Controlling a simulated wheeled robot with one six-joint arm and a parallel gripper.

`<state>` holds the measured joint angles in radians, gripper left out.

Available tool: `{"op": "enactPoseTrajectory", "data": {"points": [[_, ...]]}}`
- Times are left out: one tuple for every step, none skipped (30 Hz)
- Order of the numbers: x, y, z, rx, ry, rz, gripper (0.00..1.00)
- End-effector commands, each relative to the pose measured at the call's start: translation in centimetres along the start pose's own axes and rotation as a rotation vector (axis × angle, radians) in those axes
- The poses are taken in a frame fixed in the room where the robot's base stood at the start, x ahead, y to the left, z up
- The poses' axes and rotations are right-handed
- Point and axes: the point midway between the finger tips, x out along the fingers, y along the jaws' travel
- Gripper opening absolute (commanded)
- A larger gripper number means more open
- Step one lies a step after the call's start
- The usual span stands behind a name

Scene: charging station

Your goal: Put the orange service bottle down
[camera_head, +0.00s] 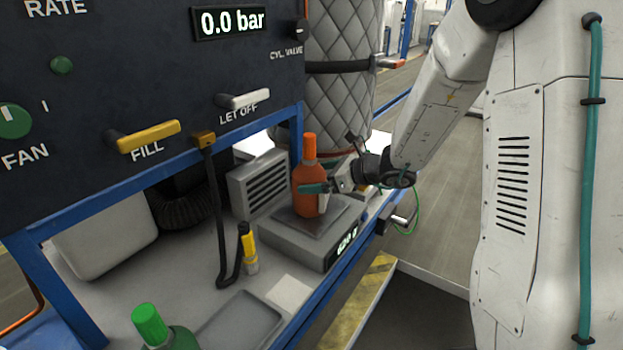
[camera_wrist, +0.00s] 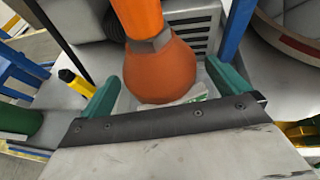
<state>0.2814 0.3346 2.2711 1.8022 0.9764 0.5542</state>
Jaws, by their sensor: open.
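The orange service bottle (camera_head: 309,185) stands upright on the scale (camera_head: 289,247), whose display appears to read 620 g. My gripper (camera_head: 316,189) is open, with its fingers around the bottle's body. In the wrist view the bottle (camera_wrist: 158,68) sits between the two teal fingertips (camera_wrist: 165,88), with gaps visible at its sides. The bottle's base is partly hidden behind the gripper in the wrist view.
A green bottle (camera_head: 168,335) and a grey tray (camera_head: 240,322) are at the bench's near end. A yellow-black hose fitting (camera_head: 248,250) stands left of the scale. The control panel (camera_head: 120,75) with yellow FILL lever (camera_head: 148,138) overhangs the bench. A quilted cylinder (camera_head: 342,85) stands behind.

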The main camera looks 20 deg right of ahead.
Motion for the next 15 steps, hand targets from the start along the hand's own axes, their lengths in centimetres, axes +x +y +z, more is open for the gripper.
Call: {"op": "enactPoseTrajectory", "data": {"points": [[-1.3,-0.1,0.1,-0.001,-0.001,-0.004,1.0],[-1.9,-0.1,0.1,0.001,-0.002,-0.005,1.0],[-2.9,-0.1,0.1,0.0,-0.001,-0.005,1.0],[-3.5,-0.1,0.1,0.0,-0.001,-0.006,1.0],[-4.2,-0.1,0.0,0.0,-0.001,-0.005,1.0],[-5.1,-0.1,0.1,0.0,-0.001,-0.005,1.0],[-5.7,-0.1,0.0,0.0,-0.001,-0.005,1.0],[-6.2,-0.1,0.0,0.001,-0.001,-0.005,1.0],[-7.0,-0.1,0.0,-0.001,-0.001,-0.005,1.0],[-7.4,-0.1,0.1,0.0,-0.001,-0.004,1.0],[-7.8,-0.1,0.0,0.0,-0.001,-0.003,1.0],[-8.4,-0.1,0.0,0.0,0.0,-0.003,1.0],[-8.7,-0.1,0.0,0.001,0.0,-0.003,1.0],[-8.9,0.0,0.0,0.001,0.0,-0.002,1.0],[-9.2,0.0,0.0,0.0,0.0,-0.001,1.0]]}}
